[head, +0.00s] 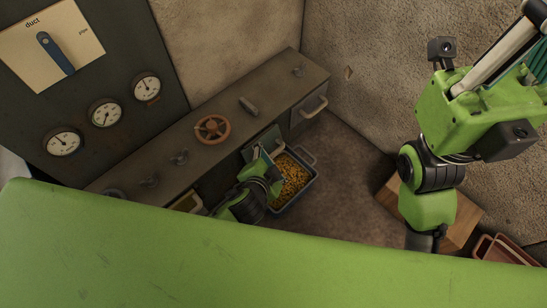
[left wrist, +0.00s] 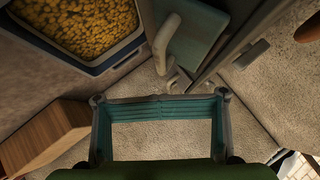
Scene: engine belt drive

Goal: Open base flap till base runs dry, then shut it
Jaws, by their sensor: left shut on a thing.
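The base flap (head: 262,141) is a grey-green plate on the front of the long dark cabinet, and it stands swung out. It also shows in the left wrist view (left wrist: 202,40), with a pale curved handle (left wrist: 166,42) on it. A dark bin (head: 312,180) holding yellow-brown pellets (head: 291,178) stands on the floor just below and right of the flap. No falling stream of pellets is visible; the opening behind the flap is hidden.
The cabinet top (head: 180,170) carries a brown handwheel (head: 212,129) and several small knobs. Gauges (head: 106,113) and a blue duct lever (head: 55,53) are on the left panel. A wooden box (head: 462,218) and reddish trays (head: 505,250) stand at right. Floor between is clear.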

